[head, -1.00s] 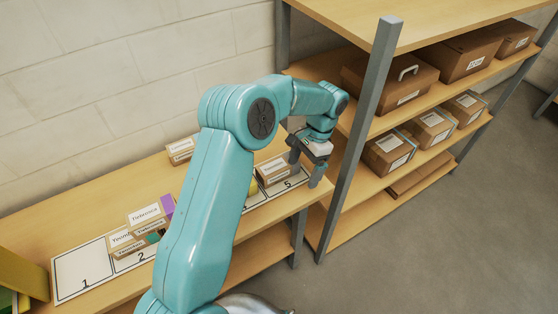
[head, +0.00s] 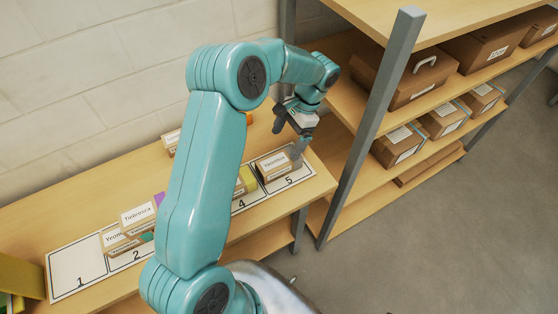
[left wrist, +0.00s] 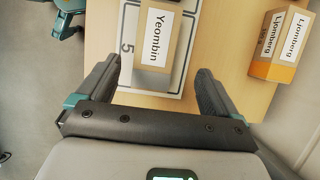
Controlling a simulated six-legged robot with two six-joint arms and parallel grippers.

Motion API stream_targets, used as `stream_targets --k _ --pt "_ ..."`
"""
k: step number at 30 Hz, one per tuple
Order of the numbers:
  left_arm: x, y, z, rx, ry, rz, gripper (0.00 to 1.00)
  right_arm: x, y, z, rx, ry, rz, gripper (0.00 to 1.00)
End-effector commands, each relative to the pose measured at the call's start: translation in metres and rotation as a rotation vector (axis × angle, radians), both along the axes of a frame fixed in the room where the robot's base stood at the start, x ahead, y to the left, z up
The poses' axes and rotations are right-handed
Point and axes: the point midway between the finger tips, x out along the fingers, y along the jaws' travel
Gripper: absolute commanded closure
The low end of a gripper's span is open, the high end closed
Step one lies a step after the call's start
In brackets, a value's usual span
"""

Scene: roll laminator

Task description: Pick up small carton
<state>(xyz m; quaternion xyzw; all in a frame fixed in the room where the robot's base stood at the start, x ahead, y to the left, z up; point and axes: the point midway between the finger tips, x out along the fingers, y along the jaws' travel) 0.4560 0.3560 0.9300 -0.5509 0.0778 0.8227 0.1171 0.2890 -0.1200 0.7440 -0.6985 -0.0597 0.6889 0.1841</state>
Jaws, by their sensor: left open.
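A small brown carton (head: 275,166) with a white label lies on the board square marked 5. In the left wrist view this carton (left wrist: 158,45) shows its label, "Yeombin". My left gripper (head: 290,135) is open and empty above the far side of that carton. In the left wrist view the fingers of my left gripper (left wrist: 160,72) stand apart, with the carton's near end between and just beyond their tips. I see no contact. My right gripper is not in view.
An orange-sided "Ljomberg" carton (left wrist: 278,45) stands right of square 5 in the wrist view. Several labelled cartons (head: 137,216) crowd square 2. A carton with a yellow part (head: 246,180) is by square 4. A grey shelf post (head: 372,130) rises right of the table.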

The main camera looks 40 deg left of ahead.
Motion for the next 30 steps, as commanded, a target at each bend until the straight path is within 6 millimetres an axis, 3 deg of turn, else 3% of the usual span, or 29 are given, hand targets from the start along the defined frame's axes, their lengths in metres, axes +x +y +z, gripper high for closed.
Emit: stream_targets --k 4,11,18,27,28,30 --pt "-0.010 0.003 -0.025 -0.002 0.004 0.001 0.06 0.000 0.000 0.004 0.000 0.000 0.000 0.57" --pt "-0.016 0.004 -0.042 -0.001 0.004 0.000 0.06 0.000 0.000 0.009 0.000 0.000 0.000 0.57" --pt "-0.028 0.004 -0.077 -0.001 0.004 0.002 0.06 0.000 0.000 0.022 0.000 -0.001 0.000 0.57" --pt "-0.030 0.005 -0.086 -0.001 -0.001 0.000 0.06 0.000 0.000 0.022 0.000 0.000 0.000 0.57" --pt "-0.030 0.005 -0.086 -0.001 -0.001 0.000 0.10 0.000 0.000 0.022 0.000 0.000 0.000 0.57" --pt "-0.030 0.005 -0.086 -0.001 -0.001 0.000 0.32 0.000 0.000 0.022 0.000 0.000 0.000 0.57"
